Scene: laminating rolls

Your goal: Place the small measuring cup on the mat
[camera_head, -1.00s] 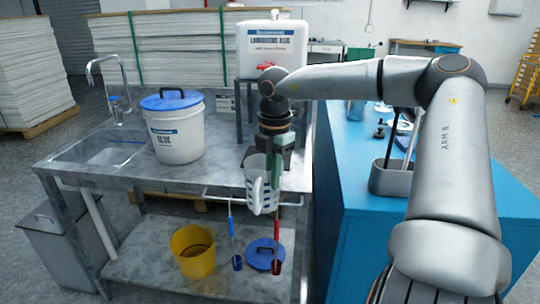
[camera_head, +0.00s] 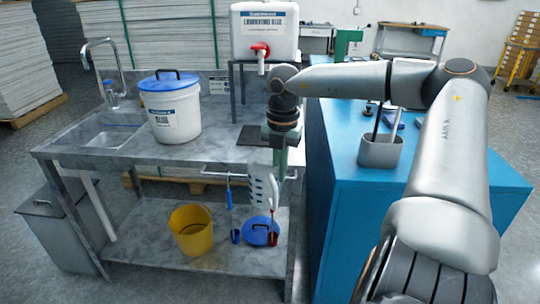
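My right gripper (camera_head: 281,165) points down in front of the counter's front edge, above the rail. Its fingers are seen edge-on, so I cannot tell whether they are open or shut. A white slotted tool (camera_head: 262,190) is just below and left of it; I cannot tell whether they touch. A dark mat (camera_head: 252,136) lies on the counter under the dispenser. I cannot clearly pick out the small measuring cup. Small blue (camera_head: 236,236) and red (camera_head: 272,240) cup-like ends show below the rail. My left gripper is not in view.
A white glue bucket (camera_head: 173,115) stands by the sink (camera_head: 103,132). The dispenser (camera_head: 264,32) stands on a frame behind the mat. A yellow bucket (camera_head: 190,229) and blue lid (camera_head: 262,232) are on the lower shelf. A blue bench (camera_head: 350,215) stands to the right.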

